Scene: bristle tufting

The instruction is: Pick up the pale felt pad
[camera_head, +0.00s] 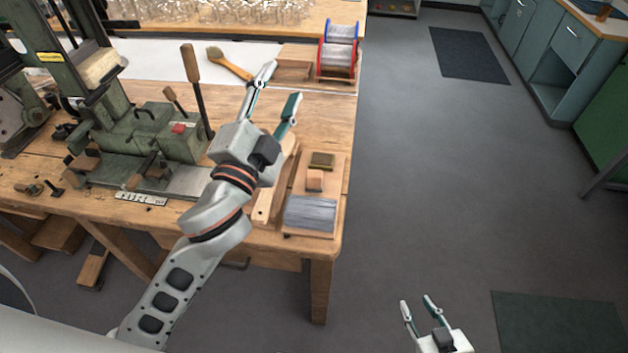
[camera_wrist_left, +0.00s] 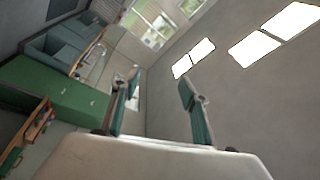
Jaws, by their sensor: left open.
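My left gripper (camera_head: 281,85) is open above the right part of the wooden workbench, its fingers pointing to the back. Its two fingers stand apart and empty in the left wrist view (camera_wrist_left: 160,82). I cannot pick out the pale felt pad for certain. A small pinkish block (camera_head: 314,180) and a brown-green block (camera_head: 321,160) sit on a wooden board at the bench's right end, to the right of my left gripper's body. A cream block (camera_head: 98,69) rests on the green machine. My right gripper (camera_head: 417,301) is open and empty over the floor, away from the bench.
The green machine (camera_head: 150,125) fills the bench's left. A grey bristle bundle (camera_head: 311,213) lies on the board's near end. A brush (camera_head: 230,63), a wooden block (camera_head: 293,70) and wire spools (camera_head: 338,50) lie at the back.

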